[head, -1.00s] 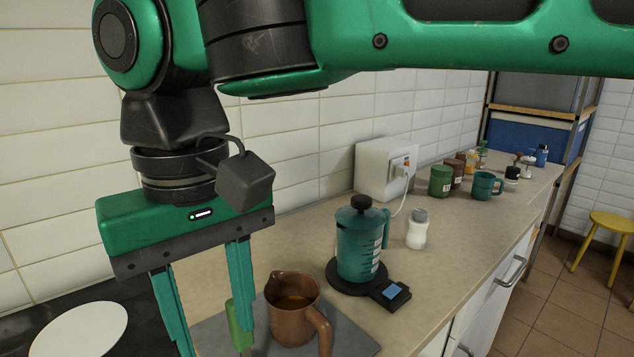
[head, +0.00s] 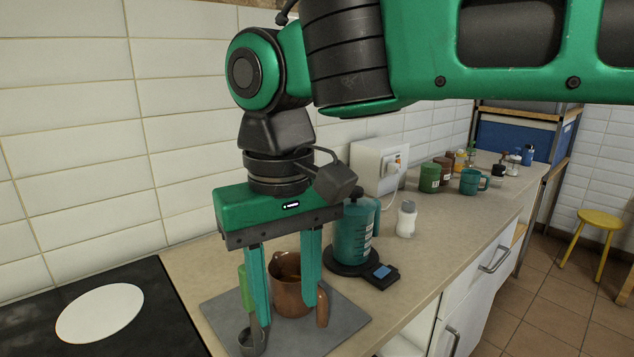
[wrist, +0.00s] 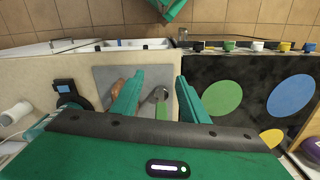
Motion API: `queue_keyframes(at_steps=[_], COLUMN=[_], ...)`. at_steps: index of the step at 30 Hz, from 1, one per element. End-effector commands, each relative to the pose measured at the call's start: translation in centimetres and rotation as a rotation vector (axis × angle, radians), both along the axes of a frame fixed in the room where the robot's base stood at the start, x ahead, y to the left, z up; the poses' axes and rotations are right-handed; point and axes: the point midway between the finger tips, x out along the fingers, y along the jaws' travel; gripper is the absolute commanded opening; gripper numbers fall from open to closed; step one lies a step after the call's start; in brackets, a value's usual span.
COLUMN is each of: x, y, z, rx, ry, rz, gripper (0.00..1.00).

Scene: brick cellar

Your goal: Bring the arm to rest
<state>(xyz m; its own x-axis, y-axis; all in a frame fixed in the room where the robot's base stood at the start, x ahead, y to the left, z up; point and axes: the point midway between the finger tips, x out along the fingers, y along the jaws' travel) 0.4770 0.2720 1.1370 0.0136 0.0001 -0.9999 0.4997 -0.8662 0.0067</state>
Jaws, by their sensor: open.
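My gripper (head: 286,310) is open, points down and holds nothing. In the head view its fingers overlap the copper-brown pitcher (head: 290,290). In the wrist view (wrist: 158,82) the fingers are spread, with a green-handled metal ladle (wrist: 160,96) showing between them. The pitcher (wrist: 117,88) shows just left of the left finger there, partly hidden. The ladle's bowl (head: 252,341) rests on or over the grey mat (head: 342,318) in the head view; its handle is partly behind a finger. My arm reaches across the top of the head view.
A teal French press (head: 352,240) stands on a black scale (head: 382,273) just behind the pitcher. A white shaker (head: 406,220), wall box (head: 375,165) and jars stand farther along the counter. A black hob (head: 150,330) with a white disc lies left. A yellow stool (head: 598,220) stands right.

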Motion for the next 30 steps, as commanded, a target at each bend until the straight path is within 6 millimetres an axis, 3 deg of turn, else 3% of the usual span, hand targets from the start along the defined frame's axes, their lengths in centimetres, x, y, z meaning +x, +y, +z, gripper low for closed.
queue_keyframes(at_steps=[5, 9, 15, 22, 27, 30], x=[3.4, 6.1, 7.4, 5.2, 1.4, -1.1], y=[-5.5, -12.0, -22.1, -32.5, -38.6, -41.3], z=[-1.4, -3.1, -5.8, -9.3, -12.0, -13.6], rx=[-0.006, -0.007, -0.010, -0.007, -0.002, 0.003], ry=[-0.003, -0.005, -0.004, 0.003, 0.010, 0.015], rz=[-0.125, -0.261, -0.463, -0.690, -0.853, -0.939], gripper=[0.41, 0.41, 0.41, 0.41, 0.41, 0.41])
